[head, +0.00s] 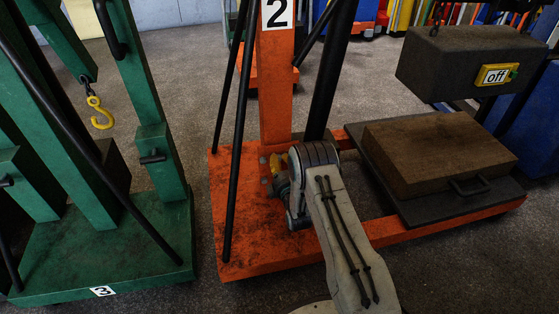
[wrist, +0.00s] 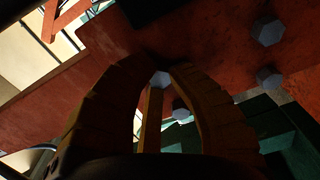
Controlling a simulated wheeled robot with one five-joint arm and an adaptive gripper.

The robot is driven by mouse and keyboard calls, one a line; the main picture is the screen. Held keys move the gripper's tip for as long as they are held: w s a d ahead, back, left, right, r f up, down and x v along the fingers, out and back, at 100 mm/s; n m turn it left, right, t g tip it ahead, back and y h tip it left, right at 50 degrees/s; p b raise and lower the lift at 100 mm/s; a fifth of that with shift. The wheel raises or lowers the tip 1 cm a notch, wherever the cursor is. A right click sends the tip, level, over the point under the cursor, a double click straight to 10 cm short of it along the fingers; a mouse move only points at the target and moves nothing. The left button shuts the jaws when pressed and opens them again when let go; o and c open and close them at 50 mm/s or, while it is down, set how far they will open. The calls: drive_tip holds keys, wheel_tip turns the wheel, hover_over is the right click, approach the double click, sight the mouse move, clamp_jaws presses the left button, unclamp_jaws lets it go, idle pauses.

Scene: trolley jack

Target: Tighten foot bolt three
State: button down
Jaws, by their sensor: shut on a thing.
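The orange jack marked 2 (head: 277,85) stands upright on an orange base (head: 245,245). Grey hex foot bolts show in the wrist view: one (wrist: 160,78) between my fingertips, one (wrist: 181,115) just below it, and two more (wrist: 267,31) (wrist: 268,78) to the right. No numbers show on the bolts, so I cannot tell from markings which is three. My gripper (wrist: 158,67) has yellow fingers closed around the first bolt at the orange plate. In the head view my gripper (head: 277,164) is low beside the post, partly hidden by my arm.
A green jack (head: 165,160) marked 3 stands at left with a yellow hook (head: 98,112). Black braces (head: 238,130) slant down near the orange post. At right a brown block (head: 437,150) lies on a dark tray, under a hanging dark block marked off (head: 450,60).

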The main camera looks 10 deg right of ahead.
drive_tip(key=m, duration=0.4)
drive_tip(key=shift+m, duration=0.3)
drive_tip(key=m, duration=0.3)
drive_tip(key=shift+m, duration=0.3)
drive_tip(key=m, duration=0.3)
drive_tip(key=shift+r+m, duration=0.1)
drive_tip(key=shift+m, duration=2)
drive_tip(key=c, duration=1.4)
unclamp_jaws()
drive_tip(key=shift+s, duration=0.1)
